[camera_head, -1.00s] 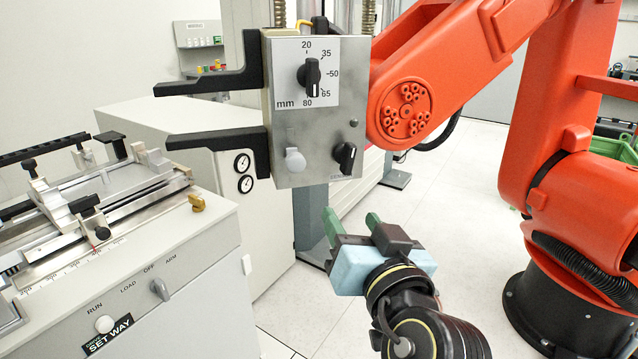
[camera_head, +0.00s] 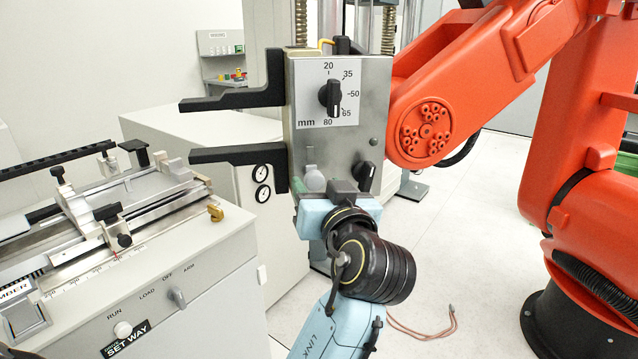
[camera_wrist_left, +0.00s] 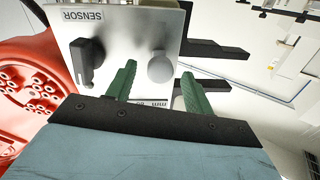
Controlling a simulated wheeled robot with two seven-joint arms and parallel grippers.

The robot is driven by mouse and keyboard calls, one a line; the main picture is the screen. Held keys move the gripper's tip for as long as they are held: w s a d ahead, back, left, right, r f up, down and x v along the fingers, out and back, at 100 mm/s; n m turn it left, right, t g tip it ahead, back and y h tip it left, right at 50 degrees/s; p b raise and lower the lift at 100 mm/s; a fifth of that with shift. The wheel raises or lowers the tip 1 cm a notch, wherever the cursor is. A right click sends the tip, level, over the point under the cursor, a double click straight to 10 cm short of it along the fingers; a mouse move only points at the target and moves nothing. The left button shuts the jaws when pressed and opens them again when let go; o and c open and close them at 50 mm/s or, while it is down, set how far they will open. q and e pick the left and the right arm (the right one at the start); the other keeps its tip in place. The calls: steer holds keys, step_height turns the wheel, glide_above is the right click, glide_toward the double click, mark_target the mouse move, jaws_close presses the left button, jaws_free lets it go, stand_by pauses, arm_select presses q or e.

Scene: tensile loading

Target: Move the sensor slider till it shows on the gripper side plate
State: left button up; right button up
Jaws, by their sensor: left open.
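The grey side plate (camera_head: 349,125) of the red arm's gripper carries a black dial (camera_head: 331,97) with marks from 20 to 80 mm. Below are a round pale grey knob (camera_head: 315,180) and a black knob (camera_head: 366,176). In the left wrist view, the word SENSOR stands beside the black knob (camera_wrist_left: 87,60). No separate slider is clear. My left gripper (camera_head: 313,189) is open at the plate's lower edge. In the left wrist view its green fingers (camera_wrist_left: 158,73) stand either side of the grey knob (camera_wrist_left: 160,66), with gaps; contact is not clear. My right gripper is not in view.
Two black jaws (camera_head: 235,99) reach left from the plate's housing. The red robot arm (camera_head: 475,65) fills the right. A cream bench (camera_head: 200,290) with a metal specimen fixture (camera_head: 85,225) stands at left. Open floor (camera_head: 480,230) lies at lower right.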

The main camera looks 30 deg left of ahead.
arm_select(q)
steer(key=shift+w+a, duration=0.2)
steer(key=shift+a, duration=0.05)
jaws_close()
steer(key=shift+r, duration=0.35)
stand_by(0.3)
jaws_free()
steer(key=shift+d, duration=0.1)
